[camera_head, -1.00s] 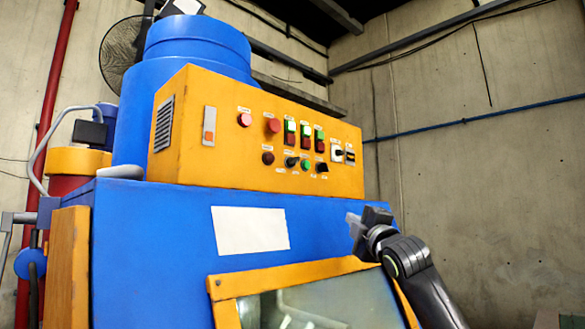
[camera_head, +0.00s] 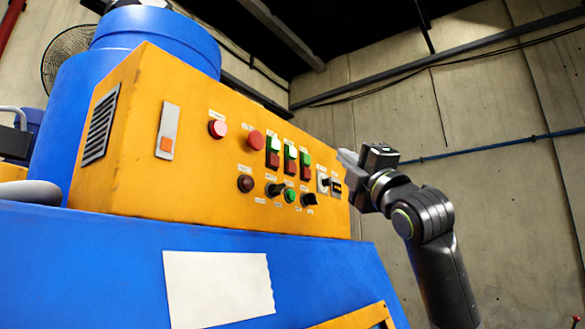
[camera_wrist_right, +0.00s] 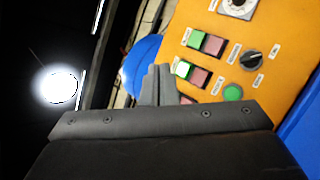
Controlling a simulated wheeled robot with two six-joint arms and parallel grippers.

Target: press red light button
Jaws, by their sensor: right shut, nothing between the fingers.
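The orange control panel (camera_head: 180,180) carries several controls. At its upper left is a round pinkish-red button or lamp (camera_head: 217,128). To its right is a larger red button (camera_head: 255,140). Below them is a dark red round button or lamp (camera_head: 245,183). Which one is the red light button I cannot tell for sure. My right gripper (camera_head: 347,158) is shut and empty at the panel's right end, right of all three. In the right wrist view its fingers (camera_wrist_right: 157,85) show before the panel's green and red switches (camera_wrist_right: 205,42). My left gripper is out of view.
Green-and-red switch pairs (camera_head: 290,160), a green button (camera_head: 290,196) and black knobs (camera_head: 309,200) fill the panel's right half. The blue machine body (camera_head: 110,260) juts out below, with a white sheet (camera_head: 218,287) on it. The space before the panel's left half looks clear.

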